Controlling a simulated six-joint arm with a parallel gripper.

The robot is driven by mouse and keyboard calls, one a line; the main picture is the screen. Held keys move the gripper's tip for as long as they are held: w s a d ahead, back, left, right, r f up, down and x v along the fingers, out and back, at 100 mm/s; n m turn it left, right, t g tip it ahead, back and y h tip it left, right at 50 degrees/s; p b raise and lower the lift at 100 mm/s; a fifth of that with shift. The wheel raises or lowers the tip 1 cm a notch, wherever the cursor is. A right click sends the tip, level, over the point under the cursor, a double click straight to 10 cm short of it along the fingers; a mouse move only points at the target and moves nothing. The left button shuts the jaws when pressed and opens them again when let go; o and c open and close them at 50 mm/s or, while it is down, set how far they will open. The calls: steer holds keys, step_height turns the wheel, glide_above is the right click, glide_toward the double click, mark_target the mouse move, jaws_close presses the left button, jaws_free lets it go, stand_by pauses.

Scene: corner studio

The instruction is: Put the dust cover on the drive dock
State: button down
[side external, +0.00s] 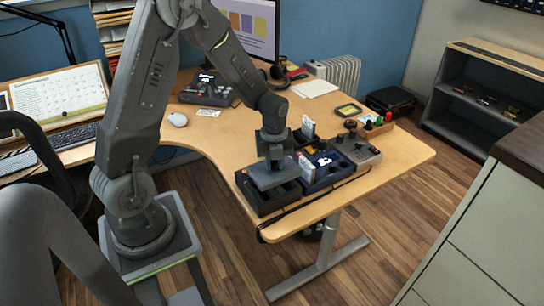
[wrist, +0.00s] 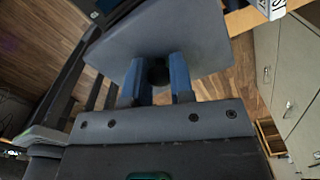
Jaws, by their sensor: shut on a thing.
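My gripper (side external: 274,160) points down over the front of the desk and is shut on the dust cover (side external: 268,177), a flat grey plate. In the wrist view, the two blue fingers of my gripper (wrist: 159,72) close on a dark round knob on the cover (wrist: 200,35). A low black box with open recesses (side external: 263,207), which looks like the drive dock, sits below the cover. The cover looks roughly level and hides the back-left part of the box. I cannot tell whether the two touch.
A navy box with a small lit screen (side external: 321,178) stands right beside the black box. A grey box with a knob (side external: 362,157) is further right. A dark cable (side external: 318,198) runs along the desk's front edge. The desk (side external: 404,157) is clear at the right.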

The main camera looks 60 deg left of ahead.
mark_target(274, 168)
steer(key=shift+f, duration=2.2)
steer(key=shift+f, duration=0.6)
steer(key=c, duration=1.3)
jaws_free()
steer(key=shift+o, duration=0.2)
steer(key=shift+r, duration=5.5)
steer(key=shift+r, duration=0.1)
